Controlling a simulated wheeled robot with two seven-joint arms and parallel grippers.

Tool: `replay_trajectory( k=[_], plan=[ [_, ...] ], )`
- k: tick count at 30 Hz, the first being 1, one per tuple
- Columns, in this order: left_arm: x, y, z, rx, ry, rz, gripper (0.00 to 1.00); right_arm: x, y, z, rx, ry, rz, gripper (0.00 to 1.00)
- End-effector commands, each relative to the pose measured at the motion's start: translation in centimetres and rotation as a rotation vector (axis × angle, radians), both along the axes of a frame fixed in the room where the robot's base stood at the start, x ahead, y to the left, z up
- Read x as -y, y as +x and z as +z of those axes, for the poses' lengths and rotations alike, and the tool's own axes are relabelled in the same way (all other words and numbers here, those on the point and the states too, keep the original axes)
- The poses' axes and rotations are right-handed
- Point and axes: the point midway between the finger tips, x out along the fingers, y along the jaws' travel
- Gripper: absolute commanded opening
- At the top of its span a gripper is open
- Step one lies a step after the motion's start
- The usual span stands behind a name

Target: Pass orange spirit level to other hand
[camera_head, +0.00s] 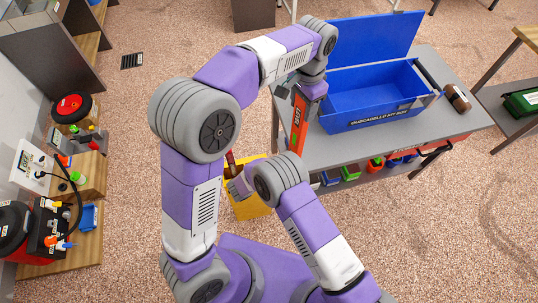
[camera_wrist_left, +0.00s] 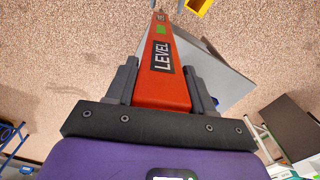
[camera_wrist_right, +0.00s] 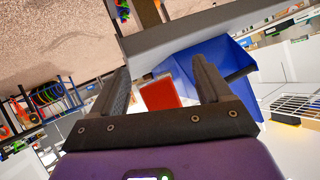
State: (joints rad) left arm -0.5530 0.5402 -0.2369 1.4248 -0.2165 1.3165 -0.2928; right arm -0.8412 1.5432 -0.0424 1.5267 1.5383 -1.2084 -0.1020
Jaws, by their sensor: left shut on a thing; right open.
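The orange spirit level (camera_head: 299,125) hangs from my left gripper (camera_head: 304,93), beside the near left corner of the workbench. In the left wrist view the level (camera_wrist_left: 163,65) lies between the two fingers, its "LEVEL" label facing the camera and its far end pointing away. My left gripper is shut on it. My right gripper (camera_wrist_right: 160,75) is open, with an orange-red block shape in view between its fingers; it looks like part of the level, but contact cannot be seen. In the head view the right gripper is lower left of the level, largely hidden by its own wrist.
A blue open toolbox (camera_head: 370,97) stands on the grey workbench (camera_head: 400,140), with a brown cylinder (camera_head: 457,97) at its right. Coloured bins fill the shelf below. A yellow container (camera_head: 250,208) is behind my right wrist. A cluttered wooden shelf (camera_head: 75,245) stands at left.

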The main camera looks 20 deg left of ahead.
Motion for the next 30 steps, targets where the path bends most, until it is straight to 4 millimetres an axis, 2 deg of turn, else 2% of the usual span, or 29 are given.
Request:
replay_trajectory(
  k=[2, 3, 8, 9, 12, 15, 20, 23, 30],
  plan=[
    [0.0, 0.0, 0.1, 0.001, -0.001, 0.000, 0.22, -0.9, 0.4, 1.8, 0.056, 0.082, -0.052, 0.78],
    [0.0, 0.0, 0.1, 0.001, -0.001, 0.000, 0.22, -1.7, 0.3, 4.0, 0.089, 0.051, -0.051, 0.78],
    [0.0, 0.0, 0.1, 0.001, -0.001, 0.000, 0.22, -3.6, -0.7, 11.4, 0.187, -0.041, -0.080, 0.78],
    [0.0, 0.0, 0.1, 0.001, -0.001, 0.000, 0.22, -3.7, -1.3, 12.6, 0.202, -0.092, -0.080, 0.78],
    [0.0, 0.0, 0.0, 0.001, -0.001, 0.000, 0.22, -3.2, -3.1, 14.3, 0.230, -0.296, -0.058, 0.78],
    [0.0, 0.0, 0.0, 0.001, -0.001, 0.000, 0.22, -3.0, -4.3, 15.9, 0.250, -0.426, -0.058, 0.78],
    [0.0, 0.0, 0.0, 0.001, -0.001, 0.000, 0.22, -2.7, -5.0, 17.0, 0.261, -0.519, -0.064, 0.78],
    [0.0, 0.0, 0.0, 0.001, -0.001, 0.000, 0.22, -2.1, -4.4, 17.1, 0.261, -0.529, -0.067, 0.78],
    [0.0, 0.0, 0.1, 0.001, -0.001, 0.000, 0.22, 0.6, -1.1, 17.0, 0.261, -0.528, -0.067, 0.78]
  ],
)
